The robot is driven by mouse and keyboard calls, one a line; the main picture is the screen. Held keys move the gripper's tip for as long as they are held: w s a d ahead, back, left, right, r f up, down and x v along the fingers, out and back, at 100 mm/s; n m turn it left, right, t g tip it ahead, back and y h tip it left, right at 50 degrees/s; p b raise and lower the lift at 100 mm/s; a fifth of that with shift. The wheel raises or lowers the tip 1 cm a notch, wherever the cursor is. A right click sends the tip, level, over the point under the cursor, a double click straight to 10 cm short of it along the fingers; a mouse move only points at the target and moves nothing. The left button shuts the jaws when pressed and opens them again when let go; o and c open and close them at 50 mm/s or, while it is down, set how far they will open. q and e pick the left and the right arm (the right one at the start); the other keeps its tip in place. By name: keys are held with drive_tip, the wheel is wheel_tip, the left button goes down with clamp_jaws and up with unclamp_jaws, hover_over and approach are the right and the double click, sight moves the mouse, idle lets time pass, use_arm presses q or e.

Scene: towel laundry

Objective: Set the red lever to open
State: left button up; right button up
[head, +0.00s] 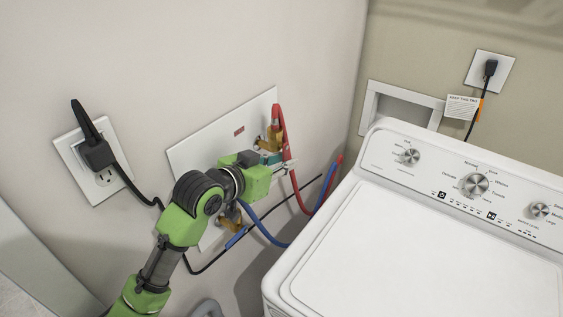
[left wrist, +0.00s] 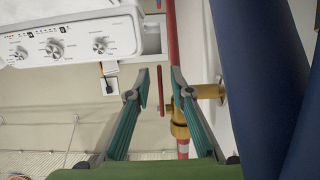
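The red lever (left wrist: 161,92) shows edge-on as a thin upright strip in the left wrist view. It sits just left of a brass valve (left wrist: 207,91) with a red hose (left wrist: 171,35). My left gripper (left wrist: 158,82) is open, with one finger on each side of the lever; I cannot tell whether either touches it. In the head view my left gripper (head: 274,158) is at the wall plate (head: 210,145), just below the upper brass valve (head: 270,138). The lever is not clear there. My right gripper is not in view.
Blue hose (head: 266,232) and a black cable (head: 220,256) hang below my gripper. A white washing machine (head: 390,240) stands close on the right. A wall outlet (head: 100,170) with a black plug is at left. Large blue hose shapes (left wrist: 262,70) fill the wrist view's right side.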

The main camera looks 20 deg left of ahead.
use_arm(q)
drive_tip(key=v, duration=0.7)
drive_tip(key=shift+s, duration=0.25)
idle(0.4)
